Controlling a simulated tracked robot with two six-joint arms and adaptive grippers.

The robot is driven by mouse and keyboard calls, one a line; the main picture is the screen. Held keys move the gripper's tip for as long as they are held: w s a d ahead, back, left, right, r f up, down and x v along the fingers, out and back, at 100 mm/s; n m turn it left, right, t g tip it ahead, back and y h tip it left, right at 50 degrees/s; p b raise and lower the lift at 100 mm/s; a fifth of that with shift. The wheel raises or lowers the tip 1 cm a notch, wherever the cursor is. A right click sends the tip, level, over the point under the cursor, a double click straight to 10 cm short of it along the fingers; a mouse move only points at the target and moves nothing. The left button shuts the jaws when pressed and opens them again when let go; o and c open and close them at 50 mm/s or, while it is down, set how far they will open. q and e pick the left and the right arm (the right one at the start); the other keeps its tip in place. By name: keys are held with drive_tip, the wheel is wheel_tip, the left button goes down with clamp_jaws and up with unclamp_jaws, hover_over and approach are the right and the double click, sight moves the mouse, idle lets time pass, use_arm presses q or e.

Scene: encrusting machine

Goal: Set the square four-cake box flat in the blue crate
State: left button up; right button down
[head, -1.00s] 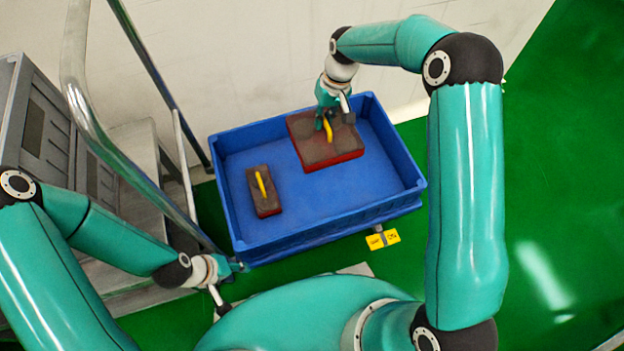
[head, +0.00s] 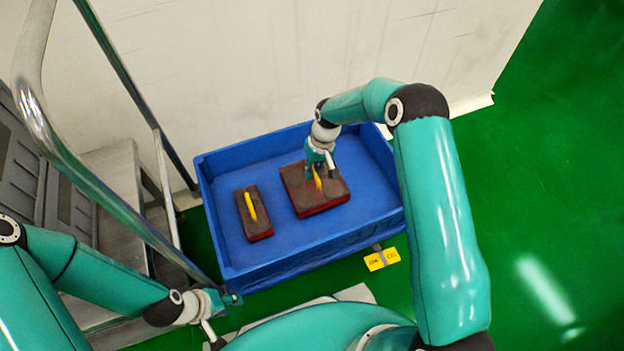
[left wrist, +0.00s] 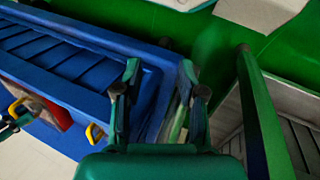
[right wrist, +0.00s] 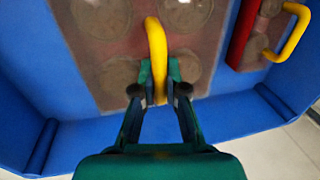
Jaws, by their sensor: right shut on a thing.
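The square four-cake box (head: 332,192), brown-topped with red sides and a yellow handle, is inside the blue crate (head: 320,256), right of its middle. It looks level; I cannot tell whether it touches the floor. My right gripper (head: 316,172) is above it, shut on its yellow handle. In the right wrist view the handle (right wrist: 155,50) is between the fingertips (right wrist: 160,92), and round cakes show through the top of the box (right wrist: 142,65). My left gripper (head: 235,299) is empty near the crate's front left corner; its fingers are apart in the left wrist view (left wrist: 166,92).
A narrower brown and red box (head: 253,222) with a yellow handle lies in the crate, left of the square box with a small gap. A metal rail (head: 85,180) and grey steps stand left of the crate. A pale wall (head: 300,60) is behind it. Green floor is open at right.

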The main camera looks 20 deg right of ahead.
sight(313, 179)
drive_tip(key=shift+f+b, duration=0.55)
drive_tip(key=shift+f, duration=1.4)
drive_tip(key=c, duration=1.2)
unclamp_jaws()
drive_tip(key=shift+f, duration=0.1)
drive_tip(key=shift+r, duration=0.2)
wheel_tip(313, 179, up, 12)
drive_tip(key=d+p, duration=0.2)
drive_tip(key=p, duration=0.1)
drive_tip(key=shift+d+f+p, duration=0.15)
drive_tip(key=shift+f+p, duration=0.05)
drive_tip(key=shift+p, duration=0.15)
